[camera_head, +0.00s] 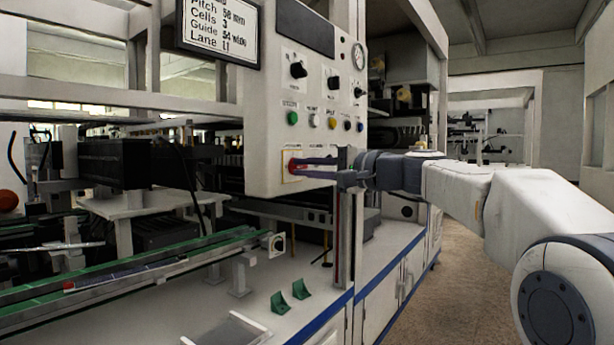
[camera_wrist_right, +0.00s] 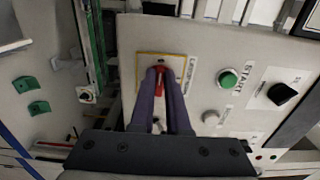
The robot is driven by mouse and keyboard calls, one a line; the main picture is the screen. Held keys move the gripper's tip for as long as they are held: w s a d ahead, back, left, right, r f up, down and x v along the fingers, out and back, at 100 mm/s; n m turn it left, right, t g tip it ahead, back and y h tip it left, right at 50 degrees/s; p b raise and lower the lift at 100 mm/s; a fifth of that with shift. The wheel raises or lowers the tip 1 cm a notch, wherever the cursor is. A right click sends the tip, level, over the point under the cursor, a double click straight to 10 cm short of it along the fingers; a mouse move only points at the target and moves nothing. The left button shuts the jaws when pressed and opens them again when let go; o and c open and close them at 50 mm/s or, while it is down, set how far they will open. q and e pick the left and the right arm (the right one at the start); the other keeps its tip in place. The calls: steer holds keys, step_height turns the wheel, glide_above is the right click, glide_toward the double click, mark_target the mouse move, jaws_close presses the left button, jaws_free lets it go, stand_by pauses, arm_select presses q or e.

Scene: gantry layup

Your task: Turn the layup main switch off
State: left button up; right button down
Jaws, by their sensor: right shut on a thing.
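The main switch is a red handle (camera_wrist_right: 160,88) on a yellow-edged plate (camera_head: 287,166) low on the light control panel (camera_head: 262,100). My right gripper (camera_head: 300,163) reaches in from the right and its two fingers are closed around the red handle. In the right wrist view the fingers (camera_wrist_right: 161,76) lie on either side of the handle, which shows between them near the plate. The fingers hide part of the handle. My left gripper is not in view.
Above the switch are a green start button (camera_head: 292,118), other small buttons and black rotary knobs (camera_head: 298,70). A post (camera_head: 344,220) stands close by my right gripper. Green brackets (camera_head: 301,288) and a green-railed conveyor (camera_head: 130,270) are on the bench below.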

steer(key=shift+f, duration=0.15)
stand_by(0.3)
steer(key=c, duration=0.9)
jaws_free()
steer(key=v, duration=1)
steer(key=shift+s+d, duration=0.2)
